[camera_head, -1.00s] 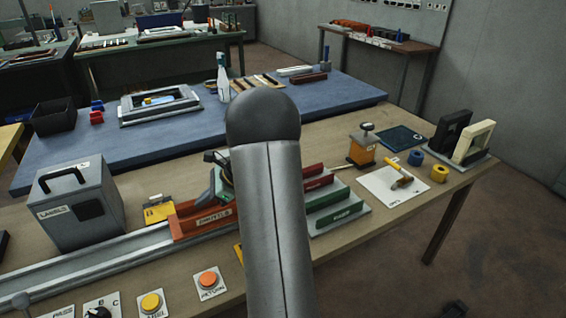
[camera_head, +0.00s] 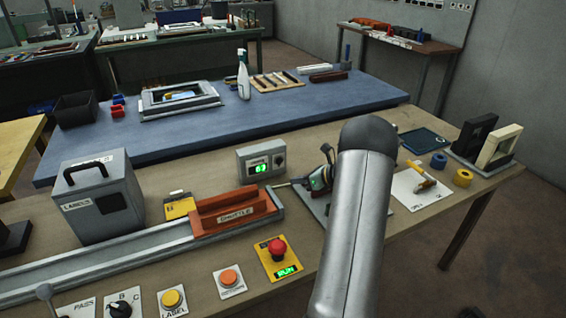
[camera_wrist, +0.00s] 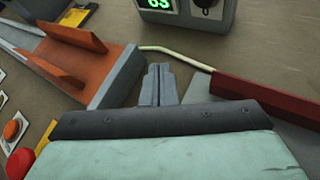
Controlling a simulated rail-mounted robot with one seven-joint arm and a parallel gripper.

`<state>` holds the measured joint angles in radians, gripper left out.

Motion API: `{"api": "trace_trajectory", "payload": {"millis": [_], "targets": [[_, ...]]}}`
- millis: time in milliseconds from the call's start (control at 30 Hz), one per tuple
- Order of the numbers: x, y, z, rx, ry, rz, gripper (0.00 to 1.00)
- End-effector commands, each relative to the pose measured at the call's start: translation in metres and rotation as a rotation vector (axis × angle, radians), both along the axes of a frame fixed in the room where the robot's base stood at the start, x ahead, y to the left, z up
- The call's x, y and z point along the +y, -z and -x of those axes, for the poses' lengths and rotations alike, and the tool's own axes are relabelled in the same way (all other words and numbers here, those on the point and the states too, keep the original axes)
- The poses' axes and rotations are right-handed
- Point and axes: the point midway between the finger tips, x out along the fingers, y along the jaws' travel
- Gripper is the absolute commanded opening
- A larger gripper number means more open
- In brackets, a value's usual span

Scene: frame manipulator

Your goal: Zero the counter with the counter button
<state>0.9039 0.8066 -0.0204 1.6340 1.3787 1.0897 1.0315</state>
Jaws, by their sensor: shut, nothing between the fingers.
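The counter (camera_head: 262,160) is a small grey box with a lit green two-digit display, standing on the workbench behind the end of the rail. A dark round button (camera_head: 279,160) is on its face, right of the display. In the wrist view the counter (camera_wrist: 179,14) is cut off by the top edge, and its button (camera_wrist: 207,4) shows partly. In the head view my gripper (camera_head: 308,183) is partly hidden by my arm, right of the counter.
An orange shuttle (camera_head: 232,219) sits on the rail left of my fingers. A red stop button (camera_head: 278,248) is on the front panel. A pale cable (camera_wrist: 175,52) crosses ahead of my fingers. A dark red block (camera_wrist: 270,100) is close on the right.

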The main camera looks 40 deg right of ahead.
Motion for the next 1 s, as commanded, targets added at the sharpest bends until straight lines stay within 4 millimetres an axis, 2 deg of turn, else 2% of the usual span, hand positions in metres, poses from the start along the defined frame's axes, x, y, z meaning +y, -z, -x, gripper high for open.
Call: {"api": "trace_trajectory", "payload": {"millis": [267,700,1000], "targets": [[0.0,0.0,-0.005,0.001,-0.002,0.0,0.0],[-0.011,0.0,-0.061,0.0,-0.003,0.002,0.0],[-0.016,0.0,-0.084,0.0,-0.002,0.002,0.0]]}}
